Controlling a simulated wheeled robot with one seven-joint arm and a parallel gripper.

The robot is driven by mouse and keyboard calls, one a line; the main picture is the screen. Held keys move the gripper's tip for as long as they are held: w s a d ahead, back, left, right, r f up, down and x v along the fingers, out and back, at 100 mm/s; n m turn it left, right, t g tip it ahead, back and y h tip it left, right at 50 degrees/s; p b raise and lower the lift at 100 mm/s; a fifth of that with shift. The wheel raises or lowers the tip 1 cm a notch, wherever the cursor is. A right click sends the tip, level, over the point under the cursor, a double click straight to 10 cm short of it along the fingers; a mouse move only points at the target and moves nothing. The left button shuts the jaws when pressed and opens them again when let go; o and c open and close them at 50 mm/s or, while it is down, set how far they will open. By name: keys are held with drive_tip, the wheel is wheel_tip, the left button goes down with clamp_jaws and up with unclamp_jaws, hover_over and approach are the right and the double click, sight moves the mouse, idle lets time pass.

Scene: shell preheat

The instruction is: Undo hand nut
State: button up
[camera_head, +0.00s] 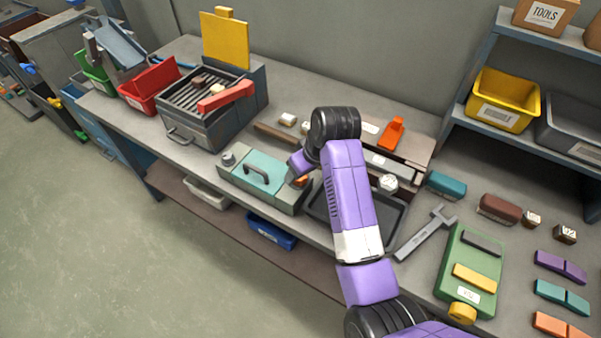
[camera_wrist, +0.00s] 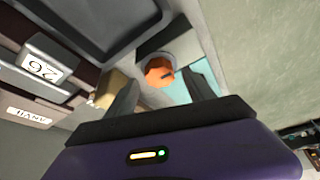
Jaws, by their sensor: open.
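The hand nut (camera_wrist: 159,71) is an orange knob with a dark slot, on a pale round base at the end of a teal-topped box. In the head view only a bit of orange (camera_head: 301,181) shows beside my gripper (camera_head: 297,168). The teal-topped box (camera_head: 242,162) has a dark handle and a grey round knob at its far left end. My gripper (camera_wrist: 158,82) is open, its two dark fingers on either side of the nut in the wrist view. I cannot tell whether they touch it.
A dark tray (camera_head: 318,205) lies right of the box. A grey heater box (camera_head: 205,128) with a red handle stands behind left. A wrench-like tool (camera_head: 425,232) and a green case (camera_head: 470,268) lie to the right. The bench's front edge is close to the box.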

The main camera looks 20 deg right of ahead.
drive_tip(key=v, duration=0.5)
drive_tip(key=shift+s+r, duration=0.1)
drive_tip(key=shift+r, duration=0.25)
drive_tip(key=w+d+r+m+t+h, duration=0.2)
drive_tip(key=w+d+r+t, duration=0.1)
drive_tip(key=w+r+t, duration=0.35)
drive_tip(key=s+a+f+t, duration=0.1)
drive_tip(key=s+a+t, duration=0.1)
drive_tip(key=s, duration=2.1)
drive_tip(key=s+a+f+t, duration=0.1)
drive_tip(key=s+t, duration=0.1)
drive_tip(key=s, duration=2.1)
drive_tip(key=shift+s+a+m+y+b, duration=0.35)
drive_tip(key=shift+a+m+y+b, duration=0.05)
